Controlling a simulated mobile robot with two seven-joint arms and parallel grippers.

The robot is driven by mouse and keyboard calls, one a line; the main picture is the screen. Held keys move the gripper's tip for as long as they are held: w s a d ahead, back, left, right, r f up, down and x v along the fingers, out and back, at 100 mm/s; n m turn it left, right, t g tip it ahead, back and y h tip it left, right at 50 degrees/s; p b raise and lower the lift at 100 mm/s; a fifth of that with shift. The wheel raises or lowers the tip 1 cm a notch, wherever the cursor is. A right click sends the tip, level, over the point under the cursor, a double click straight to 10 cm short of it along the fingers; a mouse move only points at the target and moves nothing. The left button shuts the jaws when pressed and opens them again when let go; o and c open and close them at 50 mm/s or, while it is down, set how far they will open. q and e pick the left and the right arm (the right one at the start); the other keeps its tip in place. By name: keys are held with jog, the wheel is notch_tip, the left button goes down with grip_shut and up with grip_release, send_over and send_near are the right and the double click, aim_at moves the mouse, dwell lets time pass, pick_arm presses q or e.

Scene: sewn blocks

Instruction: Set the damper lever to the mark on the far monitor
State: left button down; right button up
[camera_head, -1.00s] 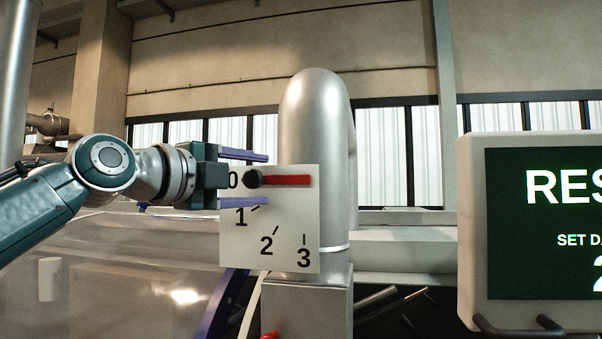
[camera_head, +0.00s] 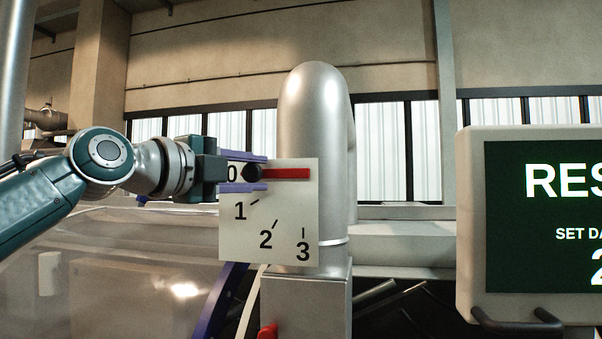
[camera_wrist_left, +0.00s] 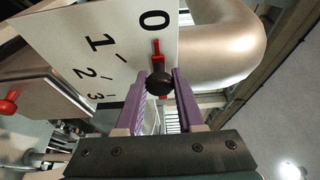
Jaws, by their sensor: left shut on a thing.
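The damper lever is a red bar (camera_head: 287,173) with a black knob (camera_head: 252,173) at its left end. It lies level on a white dial plate (camera_head: 290,215) marked 0, 1, 2 and 3, with the knob beside the 0. My left gripper (camera_head: 266,173) is shut on the knob, one purple finger above it and one below. The left wrist view also shows the knob (camera_wrist_left: 159,83) between the fingers. The monitor (camera_head: 545,215) at the right is cut off by the picture edge; its green screen shows "RES", "SET DA" and a large 2. My right gripper is out of view.
A thick silver pipe (camera_head: 318,110) stands right behind the plate, on a metal box (camera_head: 305,305). A red knob (camera_head: 267,331) shows below the plate. Open space lies between the plate and the monitor.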

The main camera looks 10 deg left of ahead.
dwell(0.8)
pick_arm(q)
jog(key=shift+f+b, duration=0.3)
jog(key=shift+b, duration=0.3)
jog(key=f+n+b, duration=0.1)
jog(key=n+b, duration=0.1)
jog(key=b, duration=0.1)
jog(key=f+n+t+b, duration=0.1)
jog(key=n+b, duration=0.1)
jog(key=b, duration=0.2)
jog(key=d+f+n+t+b, duration=0.1)
jog(key=n+b, duration=0.1)
jog(key=b, duration=0.1)
jog(key=shift+f+b, duration=0.3)
jog(key=n, duration=0.1)
jog(key=d+f+n+t+b, duration=0.1)
jog(key=n, duration=0.1)
jog(key=shift+y, duration=0.3)
jog(key=shift+d+f+n+t+y+b, duration=0.2)
jog(key=shift+d+n+t+y, duration=0.1)
jog(key=shift+n, duration=0.45)
jog(key=shift+d+f+n+t+y+b, duration=0.15)
jog(key=shift+n+t+y+b, duration=0.15)
jog(key=shift+n, duration=0.4)
jog(key=shift+d+f+n+t+y+b, duration=0.1)
jog(key=shift+d+n+t+y+b, duration=0.15)
jog(key=shift+n, duration=0.5)
jog(key=c, duration=0.5)
grip_release()
jog(key=shift+c, duration=0.2)
